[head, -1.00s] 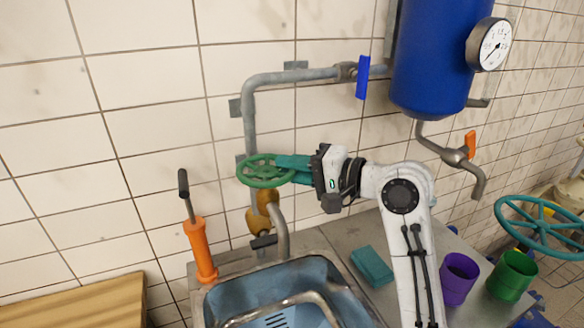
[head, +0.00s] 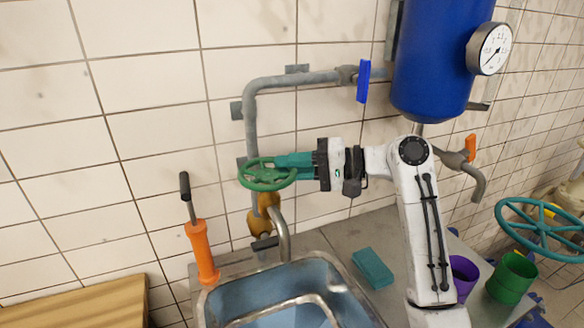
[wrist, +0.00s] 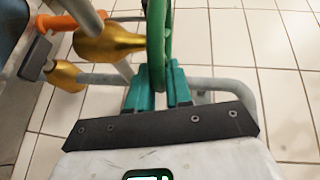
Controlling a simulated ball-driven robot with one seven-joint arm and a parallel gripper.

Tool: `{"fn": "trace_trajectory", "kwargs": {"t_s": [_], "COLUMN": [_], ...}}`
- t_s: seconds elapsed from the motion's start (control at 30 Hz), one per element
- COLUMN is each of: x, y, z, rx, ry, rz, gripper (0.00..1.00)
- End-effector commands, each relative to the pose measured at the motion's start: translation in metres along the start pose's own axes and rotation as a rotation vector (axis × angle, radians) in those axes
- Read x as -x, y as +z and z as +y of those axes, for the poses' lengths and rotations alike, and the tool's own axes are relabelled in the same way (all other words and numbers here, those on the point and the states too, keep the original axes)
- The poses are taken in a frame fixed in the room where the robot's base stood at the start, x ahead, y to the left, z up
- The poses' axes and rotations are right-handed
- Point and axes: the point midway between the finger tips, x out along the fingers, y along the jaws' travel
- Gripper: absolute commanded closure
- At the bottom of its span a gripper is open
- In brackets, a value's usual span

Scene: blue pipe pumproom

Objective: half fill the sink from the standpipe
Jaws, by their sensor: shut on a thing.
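The green handwheel (head: 258,182) sits on the brass valve (head: 264,206) of the standpipe against the wall. My gripper (head: 285,164) is shut on the wheel's right rim. In the wrist view the teal fingers (wrist: 158,90) lie on either side of the green rim (wrist: 157,40). The grey spout (head: 285,238) curves over the back of the sink (head: 335,268). The basin inside looks blue. I cannot make out a water stream or a clear water level.
A blue-handled valve (head: 362,82) is on the pipe above. A blue tank (head: 430,60) with a gauge (head: 489,49) hangs at right. An orange hand pump (head: 200,252) stands left of the sink. A teal sponge (head: 373,268), purple cup (head: 462,276) and green cup (head: 511,276) are right.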

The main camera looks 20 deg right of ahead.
Motion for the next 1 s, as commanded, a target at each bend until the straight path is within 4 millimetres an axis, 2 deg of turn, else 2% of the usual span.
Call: {"fn": "trace_trajectory", "kwargs": {"t_s": [0.37, 0.4, 0.6, 0.87, 1.0], "x": [-0.001, -0.001, -0.001, 0.001, 0.012], "y": [-0.001, -0.001, -0.001, -0.001, -0.002], "z": [0.002, 0.002, 0.001, 0.001, 0.002], "rx": [0.002, 0.002, 0.003, 0.003, 0.003], "ry": [-0.002, -0.002, -0.003, -0.004, -0.004], "rz": [-0.024, -0.024, -0.023, -0.022, -0.02], "gripper": [1.0, 0.79, 0.6, 0.59, 0.59]}}
